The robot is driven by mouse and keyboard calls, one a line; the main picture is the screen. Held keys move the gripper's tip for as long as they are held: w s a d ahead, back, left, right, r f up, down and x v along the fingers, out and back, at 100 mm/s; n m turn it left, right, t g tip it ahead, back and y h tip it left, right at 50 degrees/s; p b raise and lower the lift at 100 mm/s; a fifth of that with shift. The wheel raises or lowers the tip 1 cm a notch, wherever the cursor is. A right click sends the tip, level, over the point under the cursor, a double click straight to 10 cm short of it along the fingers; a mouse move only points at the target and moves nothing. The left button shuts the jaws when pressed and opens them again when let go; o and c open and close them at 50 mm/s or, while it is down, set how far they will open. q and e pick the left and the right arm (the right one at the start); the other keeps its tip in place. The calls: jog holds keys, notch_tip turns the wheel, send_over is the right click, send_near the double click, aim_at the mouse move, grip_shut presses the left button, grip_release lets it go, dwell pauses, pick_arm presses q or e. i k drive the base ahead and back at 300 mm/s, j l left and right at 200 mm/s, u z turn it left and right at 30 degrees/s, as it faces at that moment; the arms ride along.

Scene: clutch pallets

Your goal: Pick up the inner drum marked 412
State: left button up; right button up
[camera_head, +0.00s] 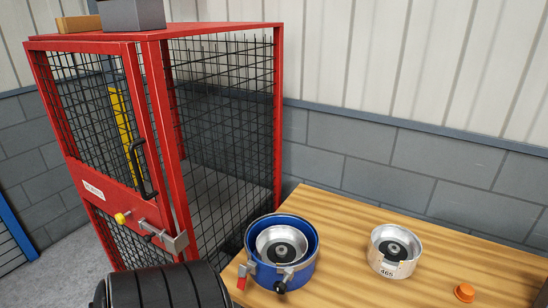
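A silver drum (394,251) stands upright on the wooden table, with a black hub inside. The tag on its front reads about 465, not 412. To its left a blue outer drum (300,279) stands on the table, with metal latches, a red tab and a black knob on its front side. A second silver drum (266,236) sits inside the blue one, also with a dark hub. I see no number on it. No drum reading 412 can be made out. Neither gripper is in view.
An orange cap-like piece (464,292) lies on the table (350,290) at the right. A red mesh cage (277,110) with a door, black handle and latch stands behind left. A grey box (131,14) is on its top. A block wall (400,165) runs behind the table.

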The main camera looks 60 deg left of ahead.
aim_at(276, 245)
jog(key=u, duration=1.8)
